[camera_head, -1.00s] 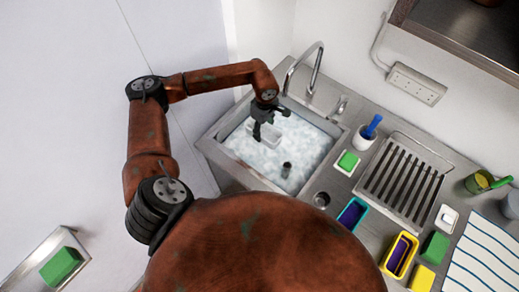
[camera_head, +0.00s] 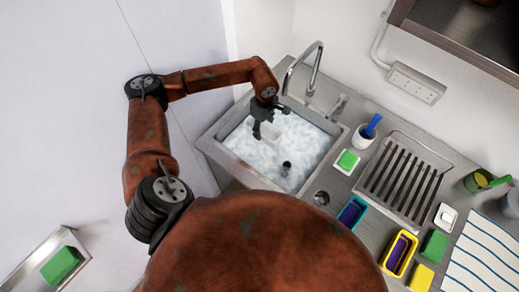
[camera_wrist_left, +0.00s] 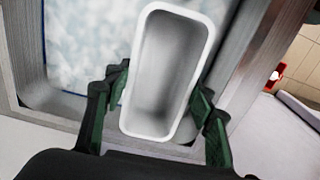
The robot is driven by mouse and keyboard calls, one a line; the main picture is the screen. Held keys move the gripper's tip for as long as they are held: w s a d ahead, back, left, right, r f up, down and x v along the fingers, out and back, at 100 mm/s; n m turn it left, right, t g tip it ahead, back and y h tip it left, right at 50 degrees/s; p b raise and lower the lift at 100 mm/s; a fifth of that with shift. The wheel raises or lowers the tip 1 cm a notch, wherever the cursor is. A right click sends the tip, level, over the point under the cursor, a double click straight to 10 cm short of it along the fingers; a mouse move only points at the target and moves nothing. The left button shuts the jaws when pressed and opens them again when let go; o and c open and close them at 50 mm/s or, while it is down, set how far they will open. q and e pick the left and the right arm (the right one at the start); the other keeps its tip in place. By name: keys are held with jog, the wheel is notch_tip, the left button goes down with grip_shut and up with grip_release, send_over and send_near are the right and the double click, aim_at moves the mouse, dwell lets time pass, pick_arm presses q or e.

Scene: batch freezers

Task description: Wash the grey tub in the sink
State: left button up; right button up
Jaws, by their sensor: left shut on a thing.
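The grey tub (camera_head: 271,131) is a small, pale, open rectangular box inside the sink (camera_head: 237,173), low among the white suds. My left gripper (camera_head: 262,131) reaches down into the sink and is shut on the tub. In the left wrist view the two fingers (camera_wrist_left: 160,85) hold the grey tub (camera_wrist_left: 168,62) by its long sides, and its open top and empty-looking inside show. The head view does not show clearly how much of the tub is under the foam. My right gripper is not in view.
A tap (camera_head: 306,70) arches at the sink's back edge. A dark round fitting (camera_head: 287,168) shows in the foam.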

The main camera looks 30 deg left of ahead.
aim_at(263, 134)
pick_arm(q)
jog(key=shift+a+r, duration=0.1)
jog(key=shift+r, duration=0.05)
jog(key=shift+r+p, duration=0.75)
jog(key=shift+r, duration=0.75)
